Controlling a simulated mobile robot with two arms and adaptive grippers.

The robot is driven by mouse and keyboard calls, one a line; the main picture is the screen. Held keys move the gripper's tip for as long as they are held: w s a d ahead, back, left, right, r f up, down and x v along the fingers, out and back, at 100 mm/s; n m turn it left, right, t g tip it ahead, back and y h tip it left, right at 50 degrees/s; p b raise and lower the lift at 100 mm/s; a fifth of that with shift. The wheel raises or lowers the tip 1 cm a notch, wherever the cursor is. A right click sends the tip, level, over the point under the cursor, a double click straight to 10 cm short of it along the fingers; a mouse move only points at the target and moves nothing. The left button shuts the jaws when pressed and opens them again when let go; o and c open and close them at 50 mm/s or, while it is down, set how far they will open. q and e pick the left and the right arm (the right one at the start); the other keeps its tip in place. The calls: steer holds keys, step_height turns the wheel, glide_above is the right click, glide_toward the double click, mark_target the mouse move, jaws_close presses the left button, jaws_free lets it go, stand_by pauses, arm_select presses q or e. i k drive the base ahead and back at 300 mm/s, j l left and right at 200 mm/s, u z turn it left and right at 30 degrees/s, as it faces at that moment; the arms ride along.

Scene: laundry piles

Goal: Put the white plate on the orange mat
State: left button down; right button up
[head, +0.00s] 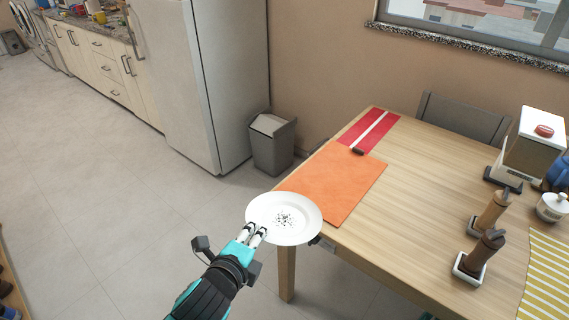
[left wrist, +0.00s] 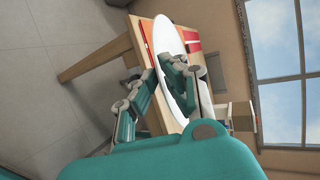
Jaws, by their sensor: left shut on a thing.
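The white plate (head: 296,210) has dark specks at its centre and shows in the head view just off the near left corner of the table. My left gripper (head: 257,233) is shut on its near rim and holds it about level. In the left wrist view the plate (left wrist: 168,58) shows nearly edge-on between the fingers (left wrist: 165,88). The orange mat (head: 337,186) lies flat on the table, just beyond the plate, and the plate covers part of its near corner in the head view. My right gripper is not in view.
The wooden table (head: 415,185) also bears a red mat with a white stripe (head: 369,131), two brown mills (head: 478,256) and a yellow striped cloth (head: 547,280). A chair (head: 463,118) stands behind it. A grey bin (head: 271,146) and a fridge (head: 205,75) stand at the back.

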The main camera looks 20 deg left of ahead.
mark_target(333, 178)
steer(key=i+j+u, duration=0.2)
steer(key=j+u, duration=0.2)
steer(key=i+j+u, duration=0.25)
steer(key=j+u, duration=0.2)
steer(key=i+j+u, duration=0.25)
steer(key=u, duration=0.15)
steer(key=i+j, duration=0.15)
steer(key=i, duration=0.2)
steer(key=i+j+u, duration=0.15)
steer(key=i, duration=0.25)
steer(key=i+z, duration=0.25)
steer(key=z, duration=0.25)
steer(key=i+z, duration=0.25)
steer(key=z, duration=0.2)
steer(key=i+j+z, duration=0.2)
steer(key=z, duration=0.3)
steer(key=i+j+z, duration=0.1)
steer(key=z, duration=0.35)
steer(key=i+j+z, duration=0.15)
steer(key=z, duration=0.35)
steer(key=i+j+z, duration=0.1)
steer(key=z, duration=0.35)
steer(key=j+z, duration=0.3)
steer(key=z, duration=0.15)
steer(key=i+j+z, duration=0.1)
steer(key=j+z, duration=0.15)
steer(key=z, duration=0.25)
steer(key=j+z, duration=0.65)
steer(key=k+j, duration=0.05)
